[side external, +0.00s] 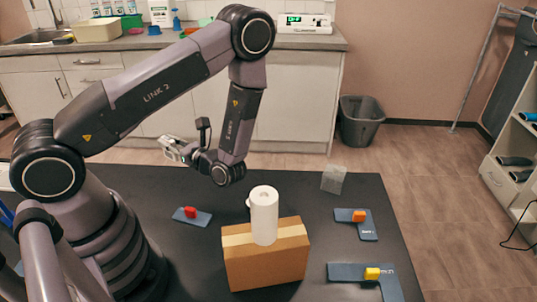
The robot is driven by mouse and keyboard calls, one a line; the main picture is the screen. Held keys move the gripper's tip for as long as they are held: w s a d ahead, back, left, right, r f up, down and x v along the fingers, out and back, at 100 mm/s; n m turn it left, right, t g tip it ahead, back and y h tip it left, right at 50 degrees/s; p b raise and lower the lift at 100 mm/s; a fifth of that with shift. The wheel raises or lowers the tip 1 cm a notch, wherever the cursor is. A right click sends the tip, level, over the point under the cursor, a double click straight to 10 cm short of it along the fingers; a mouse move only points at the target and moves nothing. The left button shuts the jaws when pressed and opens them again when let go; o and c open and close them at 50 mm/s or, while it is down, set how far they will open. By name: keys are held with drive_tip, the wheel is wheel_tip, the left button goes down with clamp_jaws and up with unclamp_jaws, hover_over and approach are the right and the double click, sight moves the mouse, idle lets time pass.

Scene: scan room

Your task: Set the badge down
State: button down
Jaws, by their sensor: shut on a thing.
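My gripper (171,148) points left from the wrist, above the back part of the dark table (130,187). It is shut on a small pale thing, taken to be the badge, whose outline I cannot separate clearly from the fingers. No other badge can be made out on the table. The hand appears raised clear of the tabletop.
A cardboard box (262,268) bears an upright white roll (264,218). A translucent block (333,179) sits at the back right.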

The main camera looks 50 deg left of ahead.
drive_tip(key=w+f+m+t, duration=0.2)
drive_tip(key=f+t, duration=0.1)
drive_tip(key=f, duration=0.1)
drive_tip(key=w+f+m+t, duration=0.3)
drive_tip(key=f+t, duration=0.1)
drive_tip(key=w+f+m+t, duration=0.2)
drive_tip(key=f+t, duration=0.2)
drive_tip(key=shift+w+a+f+h, duration=0.3)
drive_tip(key=shift+f+h, duration=0.05)
drive_tip(key=shift+h, duration=0.05)
drive_tip(key=shift+f, duration=0.15)
drive_tip(key=c, duration=1.1)
unclamp_jaws()
